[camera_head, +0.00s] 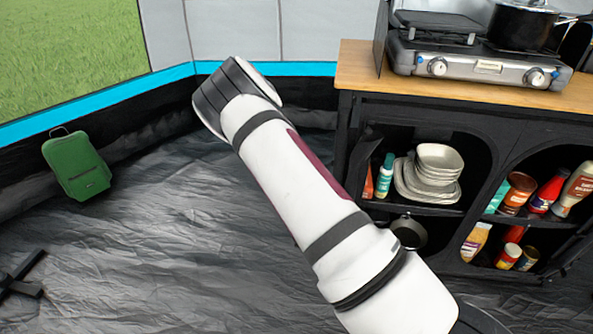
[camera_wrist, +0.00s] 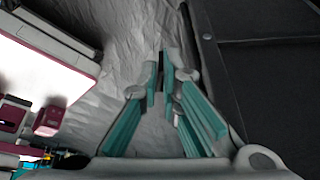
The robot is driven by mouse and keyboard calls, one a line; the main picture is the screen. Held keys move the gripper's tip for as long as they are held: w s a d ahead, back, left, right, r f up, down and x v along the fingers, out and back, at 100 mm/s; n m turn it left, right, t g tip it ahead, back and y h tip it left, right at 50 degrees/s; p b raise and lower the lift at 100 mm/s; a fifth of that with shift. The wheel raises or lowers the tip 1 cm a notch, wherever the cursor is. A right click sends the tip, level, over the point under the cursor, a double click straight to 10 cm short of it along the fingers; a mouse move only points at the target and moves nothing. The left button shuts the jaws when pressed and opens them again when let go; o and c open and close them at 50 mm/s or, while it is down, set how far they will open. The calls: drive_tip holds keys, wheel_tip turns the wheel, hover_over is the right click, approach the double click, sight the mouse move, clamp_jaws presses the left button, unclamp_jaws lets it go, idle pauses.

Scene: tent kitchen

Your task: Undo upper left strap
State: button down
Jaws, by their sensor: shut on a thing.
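My gripper (camera_wrist: 167,75) shows in the wrist view with teal-lined fingers whose tips come close together. It is shut on a thin dark piece, which looks like the strap; the fingers hide most of it. The dark side of the black cabinet (camera_wrist: 270,75) is just right of the fingers. In the head view the cabinet (camera_head: 343,135) stands at the right with its front openings uncovered. No strap can be made out clearly there.
Bowls (camera_head: 437,160) and bottles sit on the shelves. A green bag (camera_head: 76,165) leans by the tent wall. The grey floor (camera_head: 150,240) at left is mostly free.

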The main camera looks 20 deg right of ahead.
drive_tip(key=shift+w, duration=0.4)
drive_tip(key=c, duration=1.8)
unclamp_jaws()
drive_tip(key=shift+d, duration=0.1)
drive_tip(key=v, duration=1.2)
drive_tip(key=shift+s, duration=0.15)
